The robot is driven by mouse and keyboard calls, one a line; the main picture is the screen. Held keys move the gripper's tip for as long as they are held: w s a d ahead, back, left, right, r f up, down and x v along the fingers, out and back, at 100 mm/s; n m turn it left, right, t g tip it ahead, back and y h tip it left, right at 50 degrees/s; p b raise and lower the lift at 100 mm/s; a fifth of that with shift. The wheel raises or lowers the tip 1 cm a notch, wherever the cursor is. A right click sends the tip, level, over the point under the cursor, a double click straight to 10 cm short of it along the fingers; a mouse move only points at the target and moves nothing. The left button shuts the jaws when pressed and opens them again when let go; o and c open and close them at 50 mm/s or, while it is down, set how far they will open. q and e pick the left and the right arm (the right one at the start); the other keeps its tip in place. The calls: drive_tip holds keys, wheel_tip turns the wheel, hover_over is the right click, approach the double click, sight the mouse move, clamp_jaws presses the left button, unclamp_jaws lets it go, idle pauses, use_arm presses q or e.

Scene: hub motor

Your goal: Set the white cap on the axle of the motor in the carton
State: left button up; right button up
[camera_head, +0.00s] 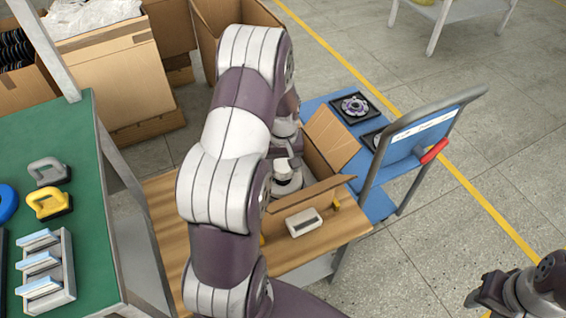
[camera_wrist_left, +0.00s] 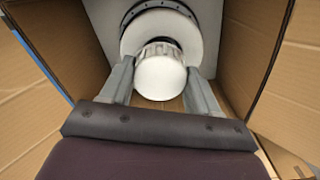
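The open carton (camera_head: 328,150) stands on a wooden table, mostly behind my left arm. In the left wrist view, the round pale motor (camera_wrist_left: 205,40) lies inside the carton (camera_wrist_left: 255,45). The white cap (camera_wrist_left: 160,78), with a ribbed collar behind its smooth face, is in front of the motor's centre, between the fingers of my left gripper (camera_wrist_left: 160,72). The fingers appear to press on its sides. The axle is hidden behind the cap, so I cannot tell how far it is seated. My right gripper (camera_head: 474,300) is low at the right, away from the carton; its opening is unclear.
A white device (camera_head: 304,222) sits at the carton's front. A blue cart (camera_head: 397,155) behind bears motors on black trays (camera_head: 354,108). A green bench (camera_head: 95,215) on the left holds a yellow handle tool (camera_head: 48,203) and a rack (camera_head: 45,275).

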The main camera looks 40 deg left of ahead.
sight(283, 165)
use_arm(q)
drive_tip(key=o, duration=0.4)
drive_tip(key=shift+c, duration=0.2)
wheel_tip(283, 165, up, 12)
drive_tip(key=p, duration=0.2)
drive_tip(key=s+d+m+t, duration=0.1)
drive_tip(key=s+d+m, duration=0.7)
drive_tip(key=s+d, duration=0.3)
drive_tip(key=d+r, duration=0.1)
drive_tip(key=d, duration=0.3)
drive_tip(key=shift+d+m, duration=0.35)
drive_tip(key=shift+m, duration=0.05)
drive_tip(key=shift+w, duration=0.1)
